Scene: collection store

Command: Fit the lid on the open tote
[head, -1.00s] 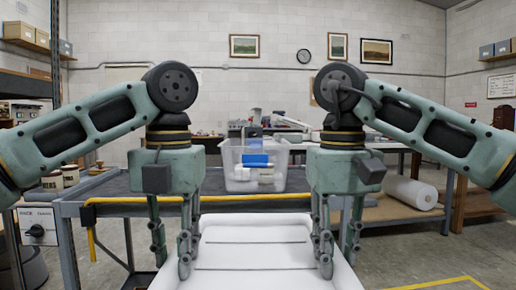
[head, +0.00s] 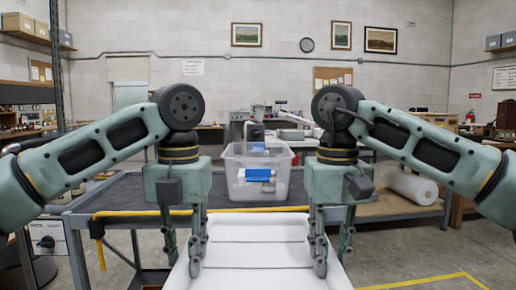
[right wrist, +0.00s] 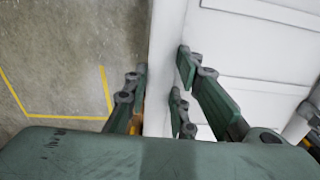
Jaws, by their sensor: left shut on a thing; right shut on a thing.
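The open tote (head: 236,184) is a clear plastic box standing upright on a dark-topped bench, with blue and white things inside. The lid (head: 258,254) is a white panel with raised lines, held roughly level in front of the bench, nearer to me than the tote and apart from it. My left gripper (head: 183,258) is shut on the lid's left edge. My right gripper (head: 333,255) is shut on its right edge. In the right wrist view, the right gripper's fingers (right wrist: 157,88) straddle the lid's rim (right wrist: 164,50). The lid's near end is cut off.
Shelving stands at left. Floor at right, marked with yellow tape (head: 440,279), is clear.

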